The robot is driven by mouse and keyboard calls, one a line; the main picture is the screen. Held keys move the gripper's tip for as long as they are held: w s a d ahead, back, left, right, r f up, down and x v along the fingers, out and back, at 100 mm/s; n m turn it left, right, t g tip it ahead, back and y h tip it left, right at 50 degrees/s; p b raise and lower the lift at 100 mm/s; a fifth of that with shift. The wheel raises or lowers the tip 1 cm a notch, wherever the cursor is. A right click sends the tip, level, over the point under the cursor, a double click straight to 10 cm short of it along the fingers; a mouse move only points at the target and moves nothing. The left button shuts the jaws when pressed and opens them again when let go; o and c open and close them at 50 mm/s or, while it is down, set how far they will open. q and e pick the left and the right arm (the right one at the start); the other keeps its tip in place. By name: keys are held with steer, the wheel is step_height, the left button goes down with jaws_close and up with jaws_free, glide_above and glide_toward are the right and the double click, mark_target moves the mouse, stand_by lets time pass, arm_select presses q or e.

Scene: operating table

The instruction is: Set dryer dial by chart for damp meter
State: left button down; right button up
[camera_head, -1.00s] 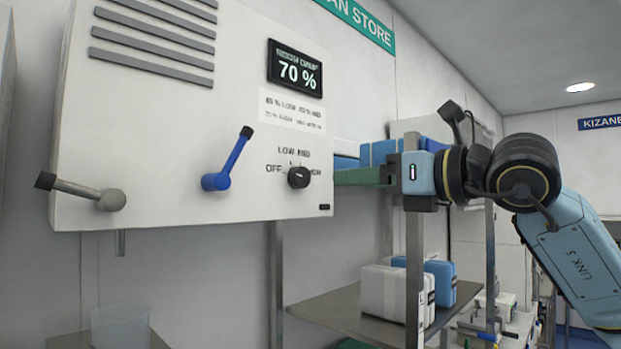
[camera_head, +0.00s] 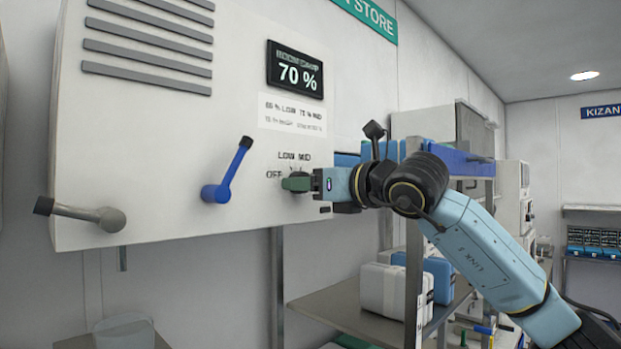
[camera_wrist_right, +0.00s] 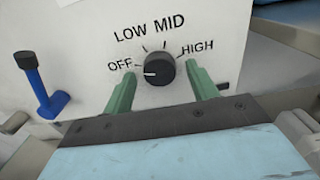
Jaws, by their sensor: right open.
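The dryer's black dial (camera_wrist_right: 160,71) shows in the right wrist view, with OFF, LOW, MID and HIGH marked around it. Its white pointer line points left, toward OFF. My right gripper (camera_wrist_right: 161,88) is open, its green fingers on either side of the dial; contact cannot be told. In the head view the right gripper (camera_head: 297,182) covers the dial. The damp meter (camera_head: 295,70) reads 70 %. The chart (camera_head: 292,115) below it has small, blurred print with LOW and MID entries. My left gripper is not in view.
A blue lever (camera_head: 228,170) and a grey lever (camera_head: 80,214) stick out of the white dryer panel (camera_head: 150,150) left of the dial. A shelf (camera_head: 335,305) with white and blue packs (camera_head: 385,290) stands below right. A translucent bin (camera_head: 124,332) is at lower left.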

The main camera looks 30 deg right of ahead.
steer(key=c, duration=1)
steer(key=shift+a+r+m+b, duration=0.1)
steer(key=shift+m+b, duration=2.55)
steer(key=shift+m, duration=2.25)
steer(key=shift+r+m+b, duration=0.1)
steer(key=shift+m+b, duration=2.5)
steer(key=shift+m, duration=2.3)
